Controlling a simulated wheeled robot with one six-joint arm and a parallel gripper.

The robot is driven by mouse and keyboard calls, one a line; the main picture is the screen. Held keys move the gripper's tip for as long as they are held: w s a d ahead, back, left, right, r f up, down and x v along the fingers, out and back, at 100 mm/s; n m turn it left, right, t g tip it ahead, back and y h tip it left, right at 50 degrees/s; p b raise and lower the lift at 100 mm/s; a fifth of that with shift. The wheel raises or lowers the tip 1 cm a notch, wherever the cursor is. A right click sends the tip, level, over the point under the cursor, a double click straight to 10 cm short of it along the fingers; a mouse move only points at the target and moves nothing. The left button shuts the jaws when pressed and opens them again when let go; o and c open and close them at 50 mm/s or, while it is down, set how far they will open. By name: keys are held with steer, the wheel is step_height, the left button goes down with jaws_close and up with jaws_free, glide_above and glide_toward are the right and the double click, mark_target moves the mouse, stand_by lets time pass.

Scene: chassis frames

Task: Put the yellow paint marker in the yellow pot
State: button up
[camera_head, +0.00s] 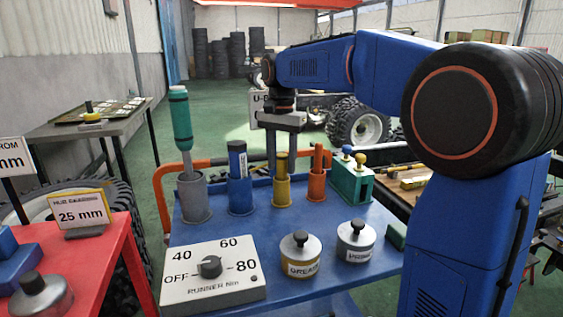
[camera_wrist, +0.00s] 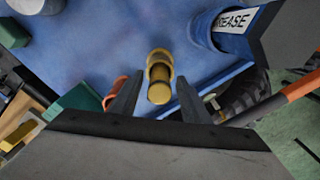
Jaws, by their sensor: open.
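The yellow paint marker (camera_head: 282,163) stands upright in the yellow pot (camera_head: 281,192) on the blue cart top, between the blue and orange pots. In the wrist view the marker (camera_wrist: 159,93) points up toward the camera, with the yellow pot (camera_wrist: 159,58) around its lower part. My gripper (camera_head: 282,157) is over the pot, fingers pointing down. In the wrist view my gripper (camera_wrist: 159,98) is open, with one finger on each side of the marker and a visible gap to each. The marker's lower end is hidden inside the pot.
A blue marker pot (camera_head: 240,195) stands left and an orange one (camera_head: 316,187) right. A grey pot (camera_head: 195,200) holds a tall teal tool. A teal box (camera_head: 350,183) is farther right. Two tins (camera_head: 301,256) and a dial box (camera_head: 212,275) are in front.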

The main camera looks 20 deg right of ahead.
step_height(320, 180, up, 12)
stand_by(0.6)
steer(key=shift+r, duration=0.1)
